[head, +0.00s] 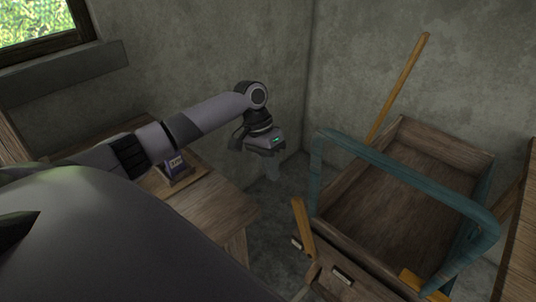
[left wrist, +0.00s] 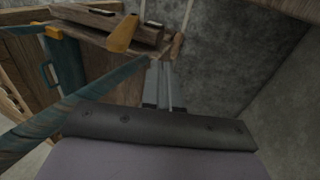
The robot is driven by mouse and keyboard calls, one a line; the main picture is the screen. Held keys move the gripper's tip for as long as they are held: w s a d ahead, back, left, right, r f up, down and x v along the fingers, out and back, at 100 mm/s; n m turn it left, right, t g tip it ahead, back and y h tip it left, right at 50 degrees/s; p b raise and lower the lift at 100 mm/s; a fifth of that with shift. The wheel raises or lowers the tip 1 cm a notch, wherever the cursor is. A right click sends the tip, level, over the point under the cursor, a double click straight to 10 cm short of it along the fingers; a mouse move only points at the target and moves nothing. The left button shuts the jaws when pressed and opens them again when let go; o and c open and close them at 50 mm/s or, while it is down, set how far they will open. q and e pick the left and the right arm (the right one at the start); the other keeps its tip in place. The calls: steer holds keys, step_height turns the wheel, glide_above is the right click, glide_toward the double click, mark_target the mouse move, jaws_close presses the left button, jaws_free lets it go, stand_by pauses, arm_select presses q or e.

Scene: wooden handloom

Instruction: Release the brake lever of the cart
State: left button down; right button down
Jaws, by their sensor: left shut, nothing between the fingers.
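The cart (head: 425,190) is a wooden box with a teal tube handle (head: 316,170) at the right of the head view. A short yellow-orange lever (head: 303,228) stands tilted at its near left corner; it looks like the brake lever. Another yellow piece (head: 422,283) shows at the near right corner. My left gripper (head: 272,170) is shut and empty, pointing down left of the handle, apart from the lever. In the left wrist view its fingers (left wrist: 165,88) lie together, with a teal bar (left wrist: 85,100) at left and a yellow-orange piece (left wrist: 123,34) beyond. My right gripper is out of view.
A long yellow pole (head: 400,85) leans by the cart's far side. Bare floor (head: 275,225) shows between table and cart. Grey walls close off the back.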

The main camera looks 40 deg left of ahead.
arm_select(q)
steer(key=shift+s+d+f+p, duration=0.1)
steer(key=shift+d+f, duration=0.4)
steer(key=shift+d, duration=0.35)
steer(key=shift+s+d+f+p, duration=0.1)
steer(key=shift+d+f, duration=0.45)
steer(key=shift+d, duration=0.25)
steer(key=shift+d+f+p, duration=0.1)
steer(key=shift+d+f, duration=0.4)
steer(key=shift+d, duration=0.35)
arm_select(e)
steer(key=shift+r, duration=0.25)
arm_select(q)
steer(key=shift+r, duration=0.1)
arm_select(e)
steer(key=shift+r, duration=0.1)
